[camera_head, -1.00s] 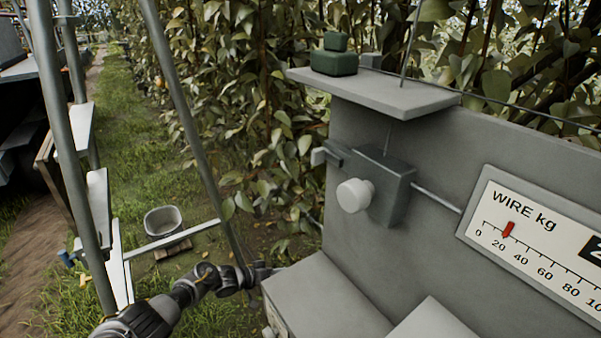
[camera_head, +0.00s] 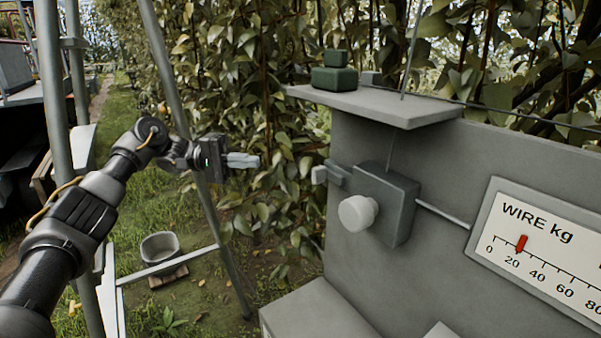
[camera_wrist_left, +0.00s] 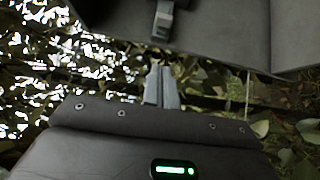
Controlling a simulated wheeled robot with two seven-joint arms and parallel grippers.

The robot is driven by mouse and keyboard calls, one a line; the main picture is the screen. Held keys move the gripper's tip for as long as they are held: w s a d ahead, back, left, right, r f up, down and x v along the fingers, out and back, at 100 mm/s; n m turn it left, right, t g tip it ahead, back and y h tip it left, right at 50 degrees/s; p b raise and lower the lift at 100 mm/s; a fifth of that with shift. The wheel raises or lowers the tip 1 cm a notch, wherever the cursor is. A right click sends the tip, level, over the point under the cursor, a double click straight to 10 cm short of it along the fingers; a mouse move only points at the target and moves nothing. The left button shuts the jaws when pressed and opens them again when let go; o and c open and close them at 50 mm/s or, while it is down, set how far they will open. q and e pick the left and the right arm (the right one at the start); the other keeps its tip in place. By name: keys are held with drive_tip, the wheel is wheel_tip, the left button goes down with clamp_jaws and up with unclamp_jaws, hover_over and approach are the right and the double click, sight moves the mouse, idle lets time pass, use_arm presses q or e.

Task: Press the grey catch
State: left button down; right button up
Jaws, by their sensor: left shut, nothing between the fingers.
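A round white knob (camera_head: 358,213) sits on the box's front. My left gripper (camera_head: 258,161) is shut and empty, its fingers pointing right toward the catch, with a gap between. My right gripper is not in view.
A grey shelf (camera_head: 400,107) with a green weight (camera_head: 334,79) juts out above the box. A WIRE kg dial (camera_head: 545,245) with a red pointer is at right. Metal poles (camera_head: 168,75) stand beside my left arm.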

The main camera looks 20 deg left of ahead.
use_arm(q)
drive_tip(key=shift+d, duration=0.1)
drive_tip(key=p, duration=0.4)
approach(326, 177)
drive_tip(key=w+d, duration=0.2)
drive_tip(key=w, duration=0.2)
drive_tip(key=s+d, duration=0.1)
drive_tip(key=s+d+p, duration=0.1)
drive_tip(key=s, duration=0.1)
drive_tip(key=shift+d+r+p, duration=0.2)
drive_tip(key=shift+r+p, duration=0.05)
drive_tip(key=shift+p, duration=0.05)
